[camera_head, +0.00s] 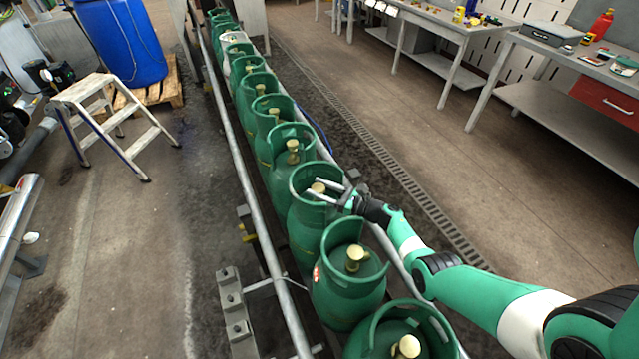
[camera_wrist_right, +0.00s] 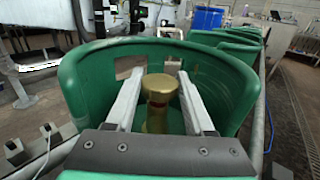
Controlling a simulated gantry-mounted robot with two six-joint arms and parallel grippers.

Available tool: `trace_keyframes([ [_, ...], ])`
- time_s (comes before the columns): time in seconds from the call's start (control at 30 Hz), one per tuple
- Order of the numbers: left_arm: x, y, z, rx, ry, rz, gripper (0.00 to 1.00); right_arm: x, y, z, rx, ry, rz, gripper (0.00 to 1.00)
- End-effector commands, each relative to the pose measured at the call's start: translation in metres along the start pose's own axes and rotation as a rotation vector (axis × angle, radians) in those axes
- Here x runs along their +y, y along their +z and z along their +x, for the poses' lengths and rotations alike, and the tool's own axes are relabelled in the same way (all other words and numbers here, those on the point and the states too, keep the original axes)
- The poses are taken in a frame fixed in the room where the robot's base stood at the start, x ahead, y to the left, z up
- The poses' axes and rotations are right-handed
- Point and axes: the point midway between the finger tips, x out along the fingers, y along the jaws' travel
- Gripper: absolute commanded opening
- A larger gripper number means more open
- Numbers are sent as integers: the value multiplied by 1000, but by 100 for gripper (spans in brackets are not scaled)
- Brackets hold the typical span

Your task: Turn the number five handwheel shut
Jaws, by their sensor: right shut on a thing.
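A row of green gas cylinders stands on the conveyor, each with a brass handwheel inside its open collar. My right gripper (camera_head: 315,188) reaches from the right over the collar of one cylinder (camera_head: 303,226), the third from the near end. Its two fingers are shut on this cylinder's brass handwheel (camera_wrist_right: 160,86), one on each side, in the right wrist view. The green collar (camera_wrist_right: 82,85) surrounds the fingers. No number is readable on the cylinders, so I cannot tell which is number five. My left gripper is not in view.
A nearer cylinder (camera_head: 350,292) stands close to the held one, with another farther back (camera_head: 290,168). The conveyor's side rail (camera_head: 247,167) runs along the row. A step stool (camera_head: 110,117) and blue drum (camera_head: 122,42) stand left; workbenches are at the right.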

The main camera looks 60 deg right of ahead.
Motion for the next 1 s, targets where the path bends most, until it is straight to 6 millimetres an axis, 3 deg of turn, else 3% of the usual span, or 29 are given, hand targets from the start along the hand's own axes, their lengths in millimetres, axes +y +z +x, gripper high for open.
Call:
trace_keyframes([
  [0.37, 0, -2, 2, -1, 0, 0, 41, 1, 0, -1, -1, -43, 2, 0],
  [0.4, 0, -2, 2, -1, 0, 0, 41, 1, 0, -1, -1, -43, 2, 58],
  [0.53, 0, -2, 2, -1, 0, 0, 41, 1, 0, -1, -1, -42, 2, 82],
  [0.83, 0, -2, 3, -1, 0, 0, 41, 1, 1, 0, -1, -42, 1, 83],
  [1.0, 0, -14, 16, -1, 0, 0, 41, 1, 23, 0, -2, -41, -1, 83],
])
